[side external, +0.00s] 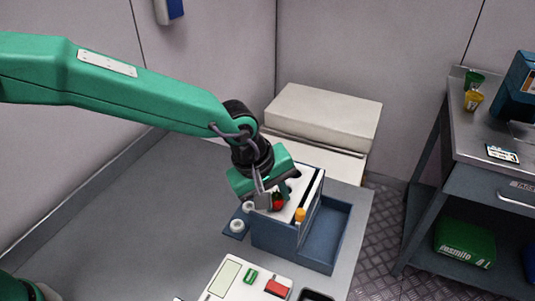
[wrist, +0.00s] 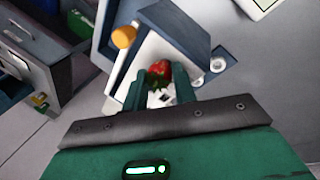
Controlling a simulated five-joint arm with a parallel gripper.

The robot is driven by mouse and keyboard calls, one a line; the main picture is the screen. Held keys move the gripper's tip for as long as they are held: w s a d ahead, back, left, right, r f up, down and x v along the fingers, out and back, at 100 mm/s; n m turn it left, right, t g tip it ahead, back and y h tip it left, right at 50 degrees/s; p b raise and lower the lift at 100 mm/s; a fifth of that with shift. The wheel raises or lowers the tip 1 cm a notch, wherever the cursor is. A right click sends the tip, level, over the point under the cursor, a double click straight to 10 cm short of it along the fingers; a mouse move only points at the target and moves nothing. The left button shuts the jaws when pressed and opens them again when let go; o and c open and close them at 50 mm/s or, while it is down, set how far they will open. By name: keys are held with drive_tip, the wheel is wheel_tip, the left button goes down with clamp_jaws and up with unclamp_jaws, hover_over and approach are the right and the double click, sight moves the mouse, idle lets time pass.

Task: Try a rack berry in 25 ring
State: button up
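A red strawberry (side external: 277,201) with green leaves shows at the white sloped face of the rack (side external: 304,190). It also shows in the wrist view (wrist: 159,72), at the fingertips of my gripper (wrist: 162,88). One green finger stands on each side of the berry, very close to it. In the side view my gripper (side external: 272,200) is low over the rack and partly hides the berry. I cannot tell whether the fingers press on it. Two small white rings, one nearer (side external: 236,225) and one farther (side external: 248,207), sit on a blue plate beside the rack.
An orange knob (side external: 300,215) sticks out at the rack's edge. A blue open bin (side external: 345,215) adjoins the rack. A white device (side external: 238,278) with green and red parts stands at the front. A cart (side external: 500,180) is at right. The grey table left of the rack is clear.

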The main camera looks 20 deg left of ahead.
sight(274, 197)
drive_tip(key=shift+f, duration=0.3)
drive_tip(key=o, duration=0.6)
drive_tip(key=shift+o, duration=0.3)
drive_tip(key=shift+s+a+f, duration=0.1)
drive_tip(key=shift+a+f, duration=0.05)
drive_tip(key=shift+r, duration=3.8)
